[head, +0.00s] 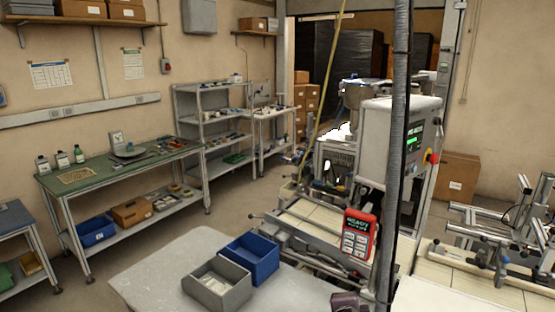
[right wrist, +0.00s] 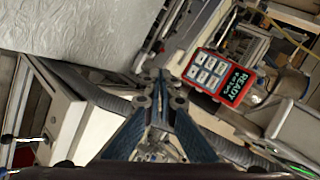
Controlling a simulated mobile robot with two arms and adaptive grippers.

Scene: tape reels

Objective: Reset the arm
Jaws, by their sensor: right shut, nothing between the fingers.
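My right gripper (right wrist: 166,85) shows in the right wrist view, its two blue-grey fingers drawn together at the tips with nothing between them. It hangs over the gap beside the pale table (right wrist: 75,25). A red keypad box (right wrist: 222,76) with white keys and the word READY is to the right of the fingertips, apart from them. The same red box (head: 360,234) shows in the head view in front of the machine. A small dark part at the bottom edge of the head view is too cropped to identify. My left gripper is in neither view.
A grey bin (head: 235,297) with pale items and an empty-looking blue bin (head: 262,266) stand on the pale table (head: 150,268). A machine with a grey cabinet (head: 385,140) stands behind. Benches and shelves line the left wall; the floor between is clear.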

